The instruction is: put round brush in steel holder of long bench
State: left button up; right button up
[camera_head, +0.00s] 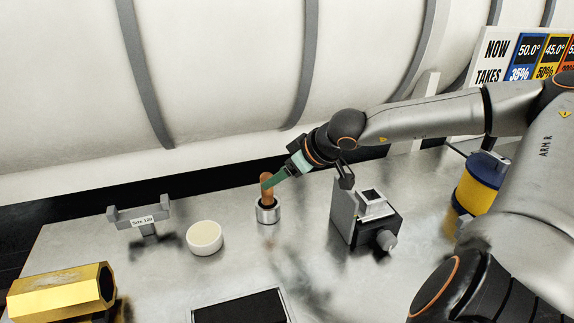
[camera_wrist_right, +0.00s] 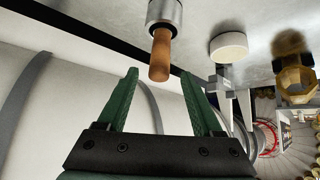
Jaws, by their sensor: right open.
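The round brush (camera_head: 266,187) stands upright in the steel holder (camera_head: 268,213) on the metal bench (camera_head: 150,275). Only its brown wooden handle shows; any bristles are hidden inside the holder. In the right wrist view the brush handle (camera_wrist_right: 160,55) comes out of the steel holder (camera_wrist_right: 164,12). My right gripper (camera_head: 267,183), with green fingers, is open at the upper part of the handle. In the right wrist view the handle's end appears between the tips of my right gripper (camera_wrist_right: 160,74). My left gripper is out of view.
A grey block with a knob (camera_head: 362,216) stands right of the holder. A white round disc (camera_head: 205,238) and a grey "Size 120" stand (camera_head: 145,218) are on the left. A golden hexagonal piece (camera_head: 60,288) and a black-floored tray (camera_head: 240,308) are nearer. A yellow-blue cylinder (camera_head: 478,187) stands far right.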

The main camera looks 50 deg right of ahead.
jog(key=v, duration=0.2)
jog(key=shift+s+r, duration=0.25)
dwell(0.6)
